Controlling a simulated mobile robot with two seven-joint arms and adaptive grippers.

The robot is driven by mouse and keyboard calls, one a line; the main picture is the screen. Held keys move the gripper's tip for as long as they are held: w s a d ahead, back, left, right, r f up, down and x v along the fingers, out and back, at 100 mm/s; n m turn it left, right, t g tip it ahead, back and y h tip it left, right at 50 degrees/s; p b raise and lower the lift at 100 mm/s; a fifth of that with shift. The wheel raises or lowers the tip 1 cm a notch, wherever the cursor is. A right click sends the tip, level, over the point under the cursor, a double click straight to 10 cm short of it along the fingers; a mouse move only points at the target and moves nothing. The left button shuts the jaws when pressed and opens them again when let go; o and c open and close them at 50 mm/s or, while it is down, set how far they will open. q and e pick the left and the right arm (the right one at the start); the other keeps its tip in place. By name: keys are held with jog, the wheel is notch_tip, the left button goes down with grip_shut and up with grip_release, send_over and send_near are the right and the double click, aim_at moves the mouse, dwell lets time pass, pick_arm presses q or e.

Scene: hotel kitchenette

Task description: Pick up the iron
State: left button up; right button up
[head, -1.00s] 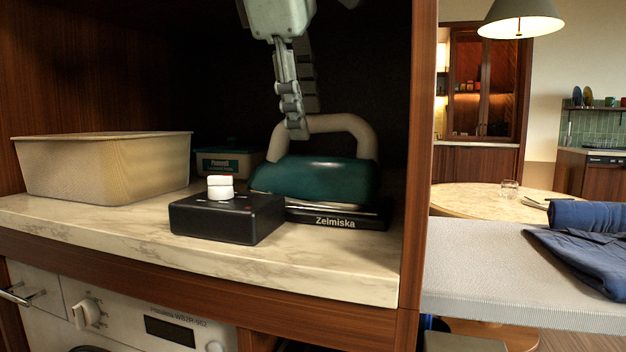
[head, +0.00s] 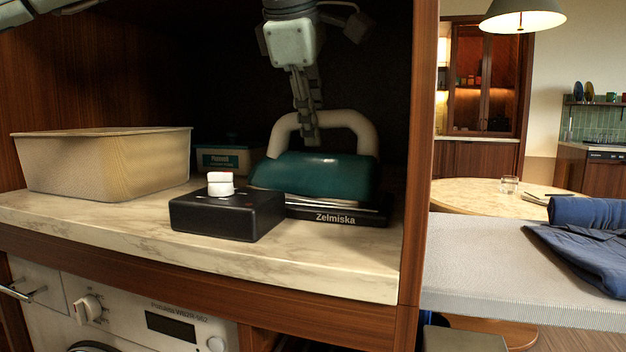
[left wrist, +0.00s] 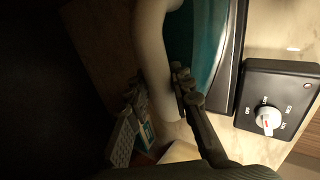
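The iron (head: 318,178) stands on the marble shelf, with a dark teal body, a cream arched handle (head: 362,130) and a black base marked Zelmiska. My left gripper (head: 309,128) reaches down from above to the handle's left part. In the left wrist view the left gripper (left wrist: 160,85) has one finger on each side of the handle (left wrist: 152,50), with the fingertips very close to it. I cannot tell whether they press on it. The iron rests on its base.
A black control box (head: 228,214) with a white knob stands in front of the iron, also in the left wrist view (left wrist: 277,100). A beige bin (head: 105,165) is at left, a small labelled box (head: 225,160) behind. A wooden side panel (head: 421,170) stands close at right.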

pick_arm(q)
grip_shut()
jog(key=shift+r, duration=0.1)
jog(key=shift+s+a+r, duration=0.1)
jog(key=shift+s+r, duration=0.15)
jog(key=shift+r, duration=0.1)
jog(key=s+a+r, duration=0.2)
jog(key=s+r, duration=0.1)
jog(key=s, duration=0.3)
jog(key=s+a+r, duration=0.1)
jog(key=s+r, duration=0.3)
jog(key=s, duration=0.3)
jog(key=shift+a+r, duration=0.15)
jog(key=shift+a, duration=0.2)
pick_arm(e)
jog(key=shift+w+a+r+t+y, duration=0.2)
jog(key=shift+w+a+t, duration=0.15)
jog(key=shift+w+a, duration=0.25)
jog(key=shift+w+a+r+t+y, duration=0.15)
jog(key=shift+w+a+t, duration=0.25)
jog(key=shift+w, duration=0.25)
pick_arm(q)
jog(key=shift+c, duration=0.4)
grip_release()
grip_shut()
